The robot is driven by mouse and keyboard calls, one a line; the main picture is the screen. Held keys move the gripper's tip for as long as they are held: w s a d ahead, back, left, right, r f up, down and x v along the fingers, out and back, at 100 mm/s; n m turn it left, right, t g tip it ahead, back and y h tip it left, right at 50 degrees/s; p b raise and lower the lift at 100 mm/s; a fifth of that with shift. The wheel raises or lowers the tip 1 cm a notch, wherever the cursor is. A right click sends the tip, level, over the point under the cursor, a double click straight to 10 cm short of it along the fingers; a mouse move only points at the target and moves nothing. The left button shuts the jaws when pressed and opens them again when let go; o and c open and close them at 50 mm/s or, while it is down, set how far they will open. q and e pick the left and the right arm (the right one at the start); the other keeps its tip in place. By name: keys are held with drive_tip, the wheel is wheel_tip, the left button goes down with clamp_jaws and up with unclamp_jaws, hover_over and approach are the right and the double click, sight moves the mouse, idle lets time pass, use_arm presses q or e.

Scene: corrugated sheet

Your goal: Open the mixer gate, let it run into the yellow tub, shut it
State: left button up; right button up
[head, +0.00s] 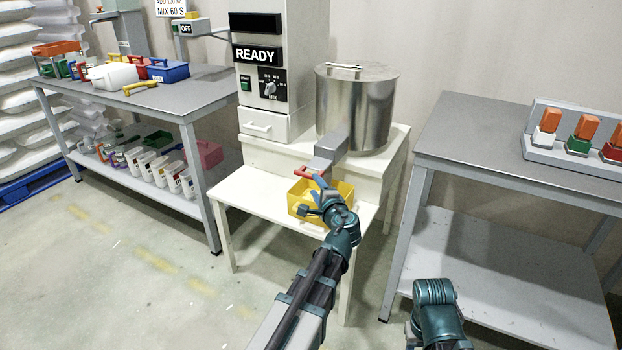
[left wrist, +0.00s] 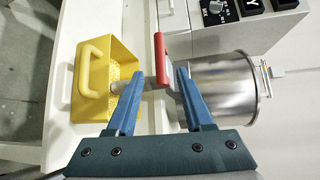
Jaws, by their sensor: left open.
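The mixer is a steel drum (head: 357,105) on a white stand, with a grey chute (head: 331,147) at its front. A red gate handle (head: 301,173) shows at the chute's end; it is also in the left wrist view (left wrist: 160,58). The yellow tub (head: 341,187) stands under the chute on the white ledge. In the left wrist view the tub (left wrist: 92,104) holds a grainy, pale yellow material. My left gripper (head: 318,190) is open above the tub. Its blue fingers (left wrist: 158,74) spread either side of the red handle, with no visible grip. My right gripper is out of view.
The mixer panel (head: 256,54) reads READY. A grey table (head: 130,96) with bins and tools stands left. Another table (head: 480,140) at right carries a rack of orange-handled items (head: 582,130). The floor in front is clear.

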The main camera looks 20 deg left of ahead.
use_arm(q)
drive_tip(key=shift+v, duration=1.15)
idle(0.6)
